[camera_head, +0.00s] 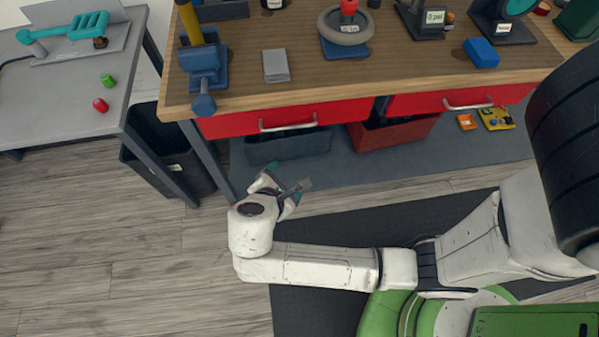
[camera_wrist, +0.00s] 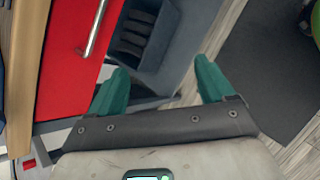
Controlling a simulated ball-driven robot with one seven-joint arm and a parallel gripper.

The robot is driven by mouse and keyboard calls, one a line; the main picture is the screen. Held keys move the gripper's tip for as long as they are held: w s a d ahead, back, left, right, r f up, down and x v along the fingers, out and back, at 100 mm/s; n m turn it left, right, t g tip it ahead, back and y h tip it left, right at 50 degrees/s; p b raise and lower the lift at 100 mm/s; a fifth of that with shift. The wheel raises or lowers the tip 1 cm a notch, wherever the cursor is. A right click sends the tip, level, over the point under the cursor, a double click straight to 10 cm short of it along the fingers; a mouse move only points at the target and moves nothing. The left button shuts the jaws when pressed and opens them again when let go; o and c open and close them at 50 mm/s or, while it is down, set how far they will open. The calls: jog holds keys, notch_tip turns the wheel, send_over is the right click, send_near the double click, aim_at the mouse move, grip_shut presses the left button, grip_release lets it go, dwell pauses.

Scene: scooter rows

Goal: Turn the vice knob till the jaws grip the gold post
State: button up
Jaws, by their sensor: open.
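The blue vice (camera_head: 206,62) is mounted at the left front corner of the wooden bench in the head view. Its round blue knob (camera_head: 204,104) sticks out past the bench's front edge. The gold post (camera_head: 190,22) stands upright at the vice; I cannot tell whether the jaws touch it. My gripper (camera_head: 292,188) is below and in front of the bench, right of the knob and well apart from it. In the wrist view its two green fingers (camera_wrist: 160,85) are spread with nothing between them. The vice does not clearly show in the wrist view.
Red drawers (camera_head: 285,118) with metal handles run under the bench top (camera_head: 300,90). A grey side table (camera_head: 60,95) is at the left. A grey block (camera_head: 276,65) sits right of the vice.

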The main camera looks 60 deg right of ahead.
jog(key=s+f+m+y, duration=0.1)
jog(key=s+d+f+m, duration=0.1)
jog(key=s+m+g+y+b, duration=0.1)
jog(key=m, duration=0.1)
jog(key=shift+s+d+f+y, duration=0.15)
jog(key=shift+d+f+y, duration=0.15)
jog(key=shift+d+f, duration=0.1)
